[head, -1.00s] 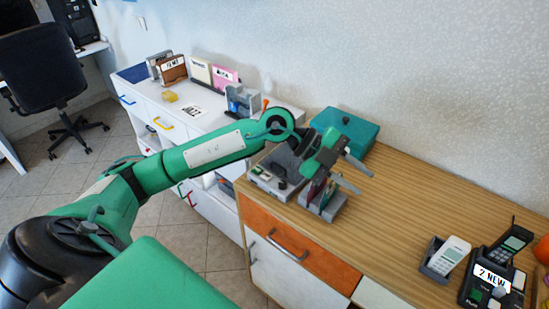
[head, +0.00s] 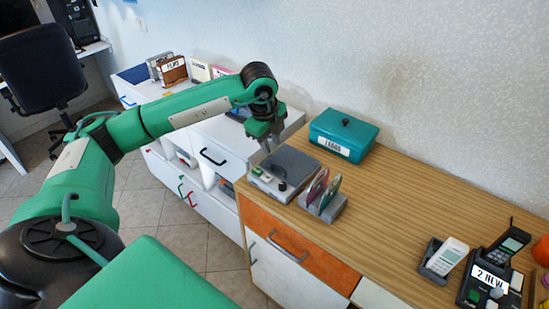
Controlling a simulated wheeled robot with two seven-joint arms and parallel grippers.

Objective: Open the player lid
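The player (head: 264,184) is a light grey box on the wooden cabinet top, with green buttons at its front left. Its dark grey lid (head: 292,164) lies flat over it, shut, with a small dark knob near the front. My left gripper (head: 272,144) hangs with its fingers down, just behind and left of the lid. Its fingers look parted with nothing between them; whether a fingertip touches the player cannot be told. My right gripper is not in view.
A disc rack (head: 323,207) with coloured discs stands close to the player's right. A teal labelled box (head: 344,136) is behind it. A phone (head: 492,275) and a grey holder (head: 438,262) stand at the far right. The cabinet's middle is clear.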

